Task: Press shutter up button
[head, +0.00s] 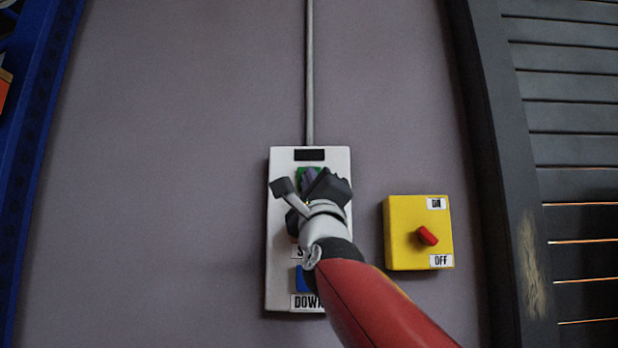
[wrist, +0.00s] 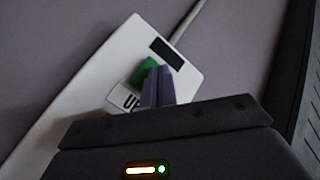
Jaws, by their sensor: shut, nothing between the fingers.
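A white control box (head: 283,250) is fixed to the wall in the middle of the head view. Its green up button (head: 302,175) is near the top, partly hidden by my gripper (head: 310,176). In the wrist view the green button (wrist: 147,72) sits above a label reading "UP" (wrist: 127,98), which is partly covered. My gripper (wrist: 158,80) is shut and empty, its fingertips over the right part of the green button. I cannot tell whether they touch it. A blue button (head: 301,279) shows above the "DOWN" label (head: 305,302). The middle of the box is hidden behind my wrist.
A yellow switch box (head: 400,235) with a red knob, marked ON and OFF, is on the wall to the right. A dark slatted shutter (head: 570,110) is at the far right. A blue frame (head: 40,90) stands at the left. The wall between is clear.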

